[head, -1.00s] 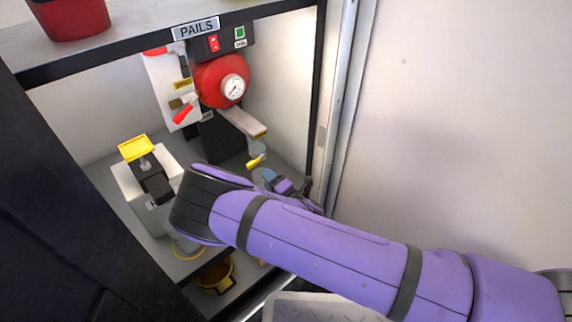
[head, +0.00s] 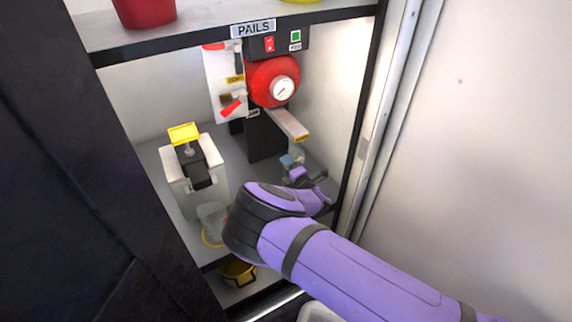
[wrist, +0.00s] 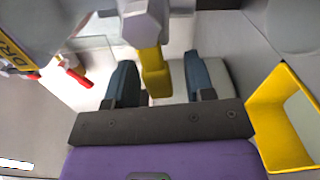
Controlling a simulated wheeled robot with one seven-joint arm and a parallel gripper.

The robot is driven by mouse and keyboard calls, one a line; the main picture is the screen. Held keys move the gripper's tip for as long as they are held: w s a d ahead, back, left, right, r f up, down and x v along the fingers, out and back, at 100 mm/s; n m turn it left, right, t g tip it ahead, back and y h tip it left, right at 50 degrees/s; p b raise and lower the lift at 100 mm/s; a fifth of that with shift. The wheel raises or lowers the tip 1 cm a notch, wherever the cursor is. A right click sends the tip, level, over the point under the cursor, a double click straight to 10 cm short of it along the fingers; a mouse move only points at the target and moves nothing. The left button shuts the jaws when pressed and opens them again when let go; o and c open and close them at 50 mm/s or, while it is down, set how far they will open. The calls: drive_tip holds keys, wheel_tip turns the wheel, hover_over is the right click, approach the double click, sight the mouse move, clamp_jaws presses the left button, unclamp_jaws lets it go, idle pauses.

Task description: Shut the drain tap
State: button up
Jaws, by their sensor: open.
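In the wrist view a yellow lever (wrist: 153,72) hangs from a grey tap body (wrist: 146,22). My gripper (wrist: 160,78) is open, with one blue-grey finger on each side of the lever; I cannot tell if either touches it. In the head view my gripper (head: 297,166) is below the end of a pale arm (head: 290,124), and the yellow lever is not clearly seen there. That red lever (wrist: 76,76) and a label starting "DR" (wrist: 14,58) show at the wrist view's left.
A red drum with a gauge (head: 283,89) is above my gripper. A white container with a yellow top (head: 183,134) and a clear jug (head: 211,216) stand left on the shelf. A yellow pail (head: 238,272) is below. The cabinet's right post (head: 372,120) is close to my arm.

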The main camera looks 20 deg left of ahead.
drive_tip(key=shift+w+a, duration=0.35)
drive_tip(key=shift+a, duration=0.15)
clamp_jaws()
drive_tip(key=shift+r+m, duration=0.4)
drive_tip(key=shift+m, duration=0.3)
unclamp_jaws()
